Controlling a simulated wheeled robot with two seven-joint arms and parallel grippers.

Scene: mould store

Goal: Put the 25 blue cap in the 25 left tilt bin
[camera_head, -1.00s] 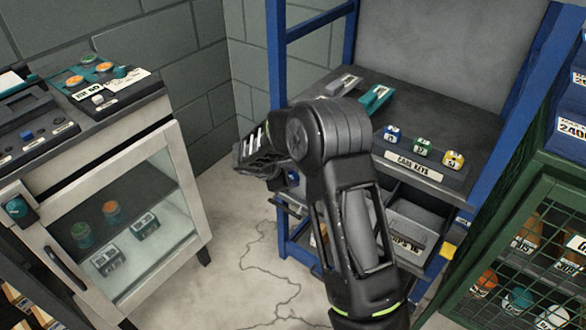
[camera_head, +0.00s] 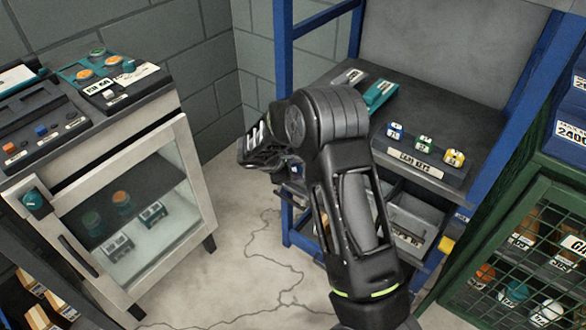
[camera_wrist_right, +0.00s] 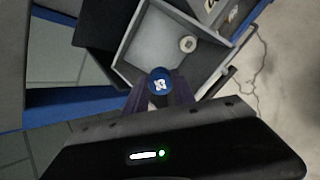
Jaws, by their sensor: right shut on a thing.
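The blue cap (camera_wrist_right: 160,80), with a white mark on top that is too small to read, is between the fingertips of my right gripper (camera_wrist_right: 158,97) in the right wrist view. The gripper is shut on it. Beyond the cap is an open grey bin (camera_wrist_right: 127,62), with a small pale ring (camera_wrist_right: 187,44) lying in it. The cap overlaps the bin's near side in this view; its height above the bin is unclear. I cannot read whether this is the left tilt bin. In the head view, my right arm hides the cap and part of the bins. My left gripper is not visible.
A blue-framed rack (camera_head: 287,120) carries a dark shelf (camera_head: 460,110) with blue, green and yellow blocks in a labelled tray. Another grey bin (camera_head: 415,212) sits below. A white glass-door cabinet (camera_head: 195,165) stands left, and a green mesh cabinet (camera_head: 445,290) right. Cracked floor lies between.

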